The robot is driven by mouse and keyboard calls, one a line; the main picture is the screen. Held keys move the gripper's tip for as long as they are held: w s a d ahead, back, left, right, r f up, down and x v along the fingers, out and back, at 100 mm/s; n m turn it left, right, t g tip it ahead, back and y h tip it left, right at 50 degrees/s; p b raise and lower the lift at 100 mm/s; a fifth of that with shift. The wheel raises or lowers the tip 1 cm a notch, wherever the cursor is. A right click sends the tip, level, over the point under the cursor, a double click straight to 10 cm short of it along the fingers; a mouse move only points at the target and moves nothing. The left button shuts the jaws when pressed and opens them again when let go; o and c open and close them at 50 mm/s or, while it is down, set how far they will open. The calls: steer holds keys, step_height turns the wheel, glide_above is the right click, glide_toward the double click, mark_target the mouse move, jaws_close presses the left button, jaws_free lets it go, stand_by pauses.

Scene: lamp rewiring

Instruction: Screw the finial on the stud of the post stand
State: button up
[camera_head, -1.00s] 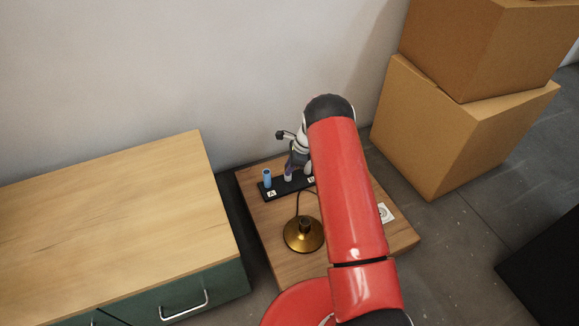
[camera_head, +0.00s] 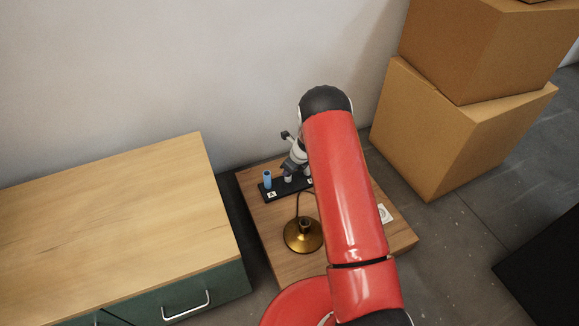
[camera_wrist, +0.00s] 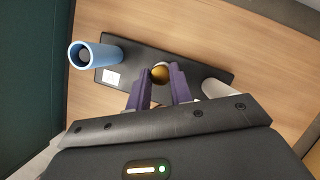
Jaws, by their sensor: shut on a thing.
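The finial is a small brass ball (camera_wrist: 160,74) in the wrist view. My gripper (camera_wrist: 158,84) is shut on it with its purple fingers on both sides. In the head view my gripper (camera_head: 287,172) is low over the black rack (camera_head: 275,190), partly hidden by my red arm. A pale post (camera_head: 288,179) shows on the rack just below the fingers. I cannot tell whether the finial touches a stud, as the fingers and ball hide what is beneath. Which piece is the post stand is not clear.
A blue cylinder (camera_wrist: 95,55) stands upright at the rack's left end, close to my fingers. A pale round piece (camera_wrist: 215,89) is at the right. A brass lamp base (camera_head: 303,236) with a dark cord stands in front of the rack. The wall is close behind.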

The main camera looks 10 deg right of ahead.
steer(key=shift+m, duration=0.3)
